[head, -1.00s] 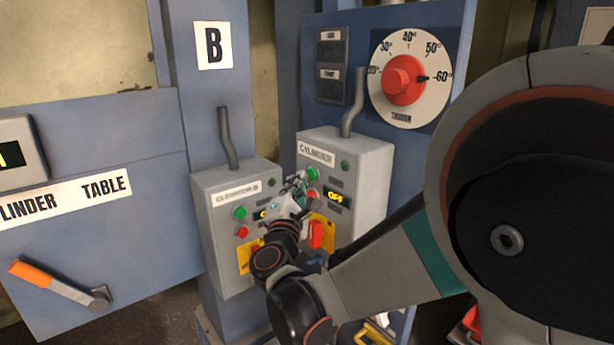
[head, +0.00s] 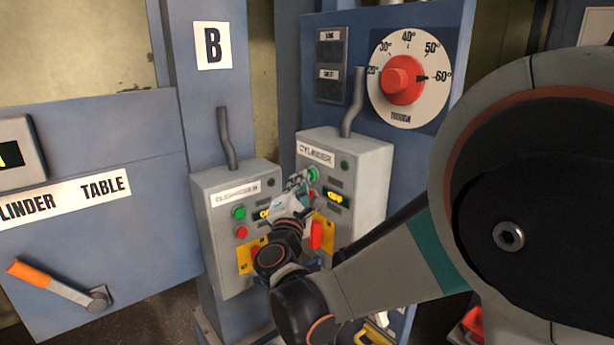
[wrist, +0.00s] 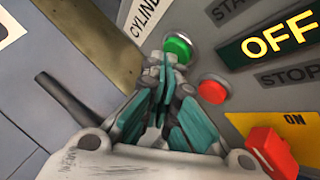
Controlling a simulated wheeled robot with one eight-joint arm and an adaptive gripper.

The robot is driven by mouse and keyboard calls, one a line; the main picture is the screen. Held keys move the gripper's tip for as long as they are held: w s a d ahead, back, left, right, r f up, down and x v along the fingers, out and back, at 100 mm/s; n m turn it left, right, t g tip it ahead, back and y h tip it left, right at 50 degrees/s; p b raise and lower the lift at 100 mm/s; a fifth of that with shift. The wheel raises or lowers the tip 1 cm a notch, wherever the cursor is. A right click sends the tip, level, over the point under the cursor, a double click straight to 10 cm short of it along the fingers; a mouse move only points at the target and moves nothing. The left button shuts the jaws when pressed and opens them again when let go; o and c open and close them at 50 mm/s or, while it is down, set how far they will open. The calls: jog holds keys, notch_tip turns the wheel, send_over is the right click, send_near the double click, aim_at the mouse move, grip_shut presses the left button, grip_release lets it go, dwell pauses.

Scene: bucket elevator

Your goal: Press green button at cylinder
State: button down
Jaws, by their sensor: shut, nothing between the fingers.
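The grey CYLINDER control box (head: 372,185) has a green button (head: 313,174) at its upper left. In the wrist view the green button (wrist: 178,48) sits just beyond my fingertips, beside the red button (wrist: 212,90). My gripper (head: 300,180) is shut and empty, pointing at the green button. In the wrist view the tips of my gripper (wrist: 168,62) overlap the button's lower left edge; I cannot tell whether they touch it. The display (wrist: 282,38) beside the buttons reads OFF in yellow.
A second grey box (head: 212,190) on the left has its own green button (head: 239,213) and red button (head: 241,232). A red switch (wrist: 272,150) sticks out at lower right in the wrist view. A red dial (head: 403,80) is above the boxes.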

jog(key=shift+w+d, duration=0.15)
jog(key=shift+d, duration=0.1)
jog(key=shift+a, duration=0.15)
dwell(0.5)
jog(key=shift+s+a, duration=0.5)
jog(key=shift+a, duration=0.1)
jog(key=shift+a, duration=0.1)
jog(key=s+a, duration=0.1)
jog(key=a, duration=0.1)
jog(key=s+a, duration=0.1)
jog(key=a, duration=0.1)
jog(key=shift+s+b, duration=0.35)
jog(key=shift+s, duration=0.05)
dwell(0.4)
